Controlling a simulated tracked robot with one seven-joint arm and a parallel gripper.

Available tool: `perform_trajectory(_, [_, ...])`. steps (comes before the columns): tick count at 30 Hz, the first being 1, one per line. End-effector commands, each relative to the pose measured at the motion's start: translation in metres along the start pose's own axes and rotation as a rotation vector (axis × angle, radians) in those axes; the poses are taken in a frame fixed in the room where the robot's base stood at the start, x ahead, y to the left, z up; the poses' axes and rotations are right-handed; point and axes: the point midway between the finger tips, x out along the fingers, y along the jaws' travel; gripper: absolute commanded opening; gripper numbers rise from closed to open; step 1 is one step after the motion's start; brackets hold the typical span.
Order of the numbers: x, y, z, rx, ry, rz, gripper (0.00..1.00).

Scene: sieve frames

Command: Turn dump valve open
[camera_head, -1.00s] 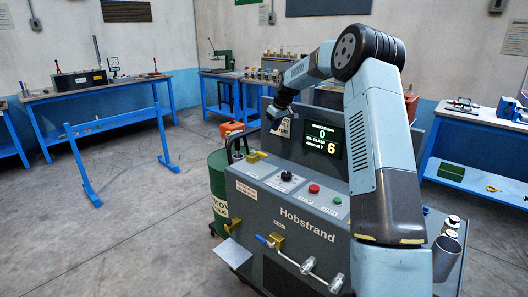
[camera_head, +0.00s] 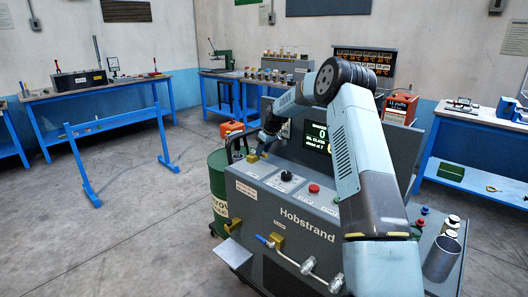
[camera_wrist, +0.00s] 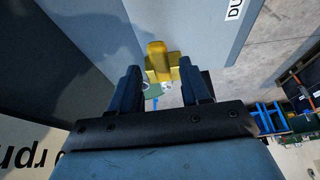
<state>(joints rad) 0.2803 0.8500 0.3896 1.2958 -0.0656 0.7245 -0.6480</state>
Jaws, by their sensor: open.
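The dump valve's yellow handle (camera_head: 255,157) sits on the top left end of the grey Hobstrand machine (camera_head: 300,213). In the wrist view the yellow handle (camera_wrist: 160,60) stands between and just beyond my fingertips, with a cut-off label starting "DU" (camera_wrist: 234,8) near it. My gripper (camera_head: 260,147) is low over that end of the machine, close to the handle. Its two dark fingers (camera_wrist: 160,76) are apart, one on each side of the handle; I cannot tell whether they touch it.
A black knob (camera_head: 287,176) and a red button (camera_head: 313,188) are on the sloped panel. A display (camera_head: 318,136) stands behind, partly hidden by my arm. A green drum (camera_head: 218,180) is at the machine's left. A blue-handled valve (camera_head: 265,240) is on the front.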

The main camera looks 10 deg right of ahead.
Motion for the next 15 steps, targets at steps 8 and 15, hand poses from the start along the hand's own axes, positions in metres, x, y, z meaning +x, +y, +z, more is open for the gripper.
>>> perform_trajectory(8, [0.0066,-0.0002,-0.0004,0.000,0.001,0.001,0.47])
perform_trajectory(15, [0.0065,-0.0001,-0.0002,0.000,0.000,0.000,0.37])
